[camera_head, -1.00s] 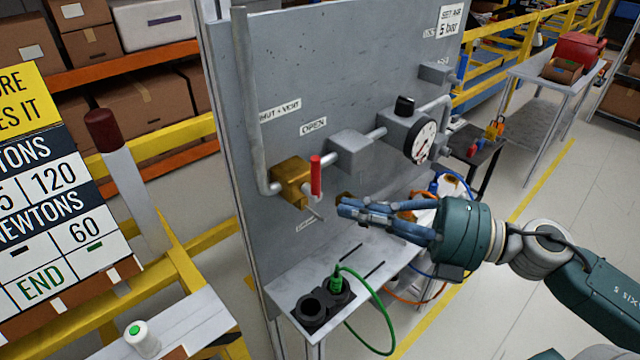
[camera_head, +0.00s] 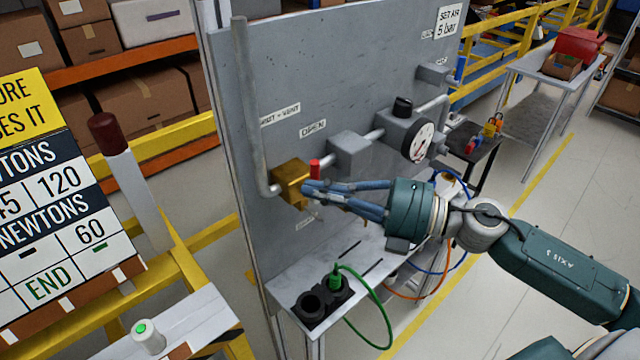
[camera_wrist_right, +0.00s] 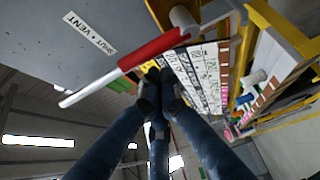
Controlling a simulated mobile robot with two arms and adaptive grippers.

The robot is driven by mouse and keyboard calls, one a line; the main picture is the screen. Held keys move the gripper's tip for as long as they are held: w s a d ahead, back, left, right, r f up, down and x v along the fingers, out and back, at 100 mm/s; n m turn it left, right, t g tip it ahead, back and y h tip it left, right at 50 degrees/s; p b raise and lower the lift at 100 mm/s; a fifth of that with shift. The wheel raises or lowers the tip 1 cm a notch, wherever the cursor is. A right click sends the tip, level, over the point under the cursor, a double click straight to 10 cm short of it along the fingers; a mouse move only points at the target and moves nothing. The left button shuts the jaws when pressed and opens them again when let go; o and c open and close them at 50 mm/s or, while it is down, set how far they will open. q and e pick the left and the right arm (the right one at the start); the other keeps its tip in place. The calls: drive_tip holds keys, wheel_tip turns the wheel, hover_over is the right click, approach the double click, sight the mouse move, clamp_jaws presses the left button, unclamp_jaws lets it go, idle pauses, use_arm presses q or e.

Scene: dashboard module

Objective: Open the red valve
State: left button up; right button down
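The red valve handle (camera_head: 314,167) stands up beside the brass valve body (camera_head: 289,184) on the grey panel. Its lower part is hidden behind my fingers in the head view. My right gripper (camera_head: 308,189) reaches in from the right, its fingertips right at the handle. In the right wrist view, the red handle (camera_wrist_right: 152,50) with its pale rod slants across just beyond the fingertips (camera_wrist_right: 159,76). The fingers are drawn together with nothing visible between them. I cannot tell whether they touch the handle. My left gripper is not in view.
The panel bears "OPEN" (camera_head: 313,126) and "SHUT - VENT" (camera_head: 280,115) labels, a grey block (camera_head: 349,154) and a gauge (camera_head: 418,143). Below are a shelf (camera_head: 372,262) with black sockets and a green cable (camera_head: 388,320). A yellow rail (camera_head: 200,228) stands at left.

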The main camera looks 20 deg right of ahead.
drive_tip(key=shift+w+d, duration=0.15)
drive_tip(key=shift+d, duration=0.05)
